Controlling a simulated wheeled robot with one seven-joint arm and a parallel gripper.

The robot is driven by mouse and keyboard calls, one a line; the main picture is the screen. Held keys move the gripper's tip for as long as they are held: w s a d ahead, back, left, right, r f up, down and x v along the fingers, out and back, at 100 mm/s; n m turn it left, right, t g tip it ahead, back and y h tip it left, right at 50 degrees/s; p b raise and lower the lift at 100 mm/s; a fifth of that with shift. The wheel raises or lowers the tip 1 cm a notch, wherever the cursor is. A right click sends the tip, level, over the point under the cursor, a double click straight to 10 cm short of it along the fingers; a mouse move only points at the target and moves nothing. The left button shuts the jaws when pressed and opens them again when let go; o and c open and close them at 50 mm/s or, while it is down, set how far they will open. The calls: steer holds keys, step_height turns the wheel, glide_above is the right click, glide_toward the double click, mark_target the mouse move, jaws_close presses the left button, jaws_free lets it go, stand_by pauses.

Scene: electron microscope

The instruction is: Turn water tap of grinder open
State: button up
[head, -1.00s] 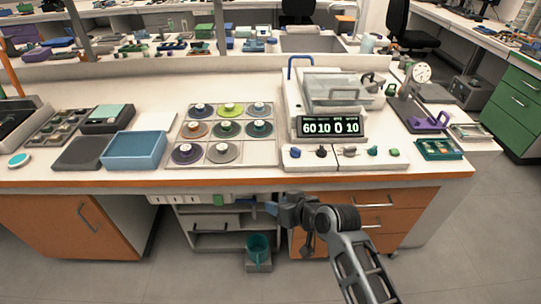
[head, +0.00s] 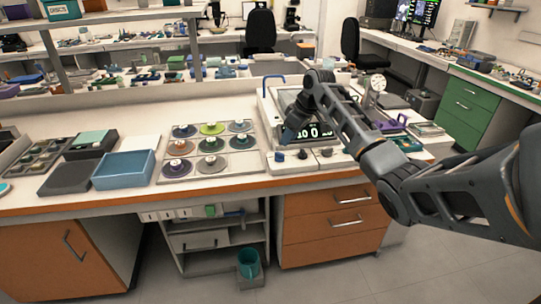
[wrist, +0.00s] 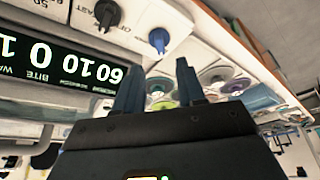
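The grinder (head: 350,157) stands on the bench, its digit display (head: 320,131) partly hidden behind my arm. A small blue knob (head: 280,156) is at the left end of its front panel; it also shows in the wrist view (wrist: 158,40). A black knob (head: 303,154) is beside it. Which part is the tap is not labelled legibly. My gripper (head: 287,141) is just above the blue knob, pointing down. In the wrist view its two fingers (wrist: 160,80) are apart and empty, short of the blue knob.
Left of the grinder is a tray of round discs (head: 237,165), close to my gripper. Further left is a blue bin (head: 124,171). A dial gauge stand (head: 377,86) is at the right, behind my arm. The bench's front edge (head: 200,199) runs below the panel.

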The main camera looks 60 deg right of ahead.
mark_target(280, 154)
steer(key=shift+x, duration=3.8)
jaws_close()
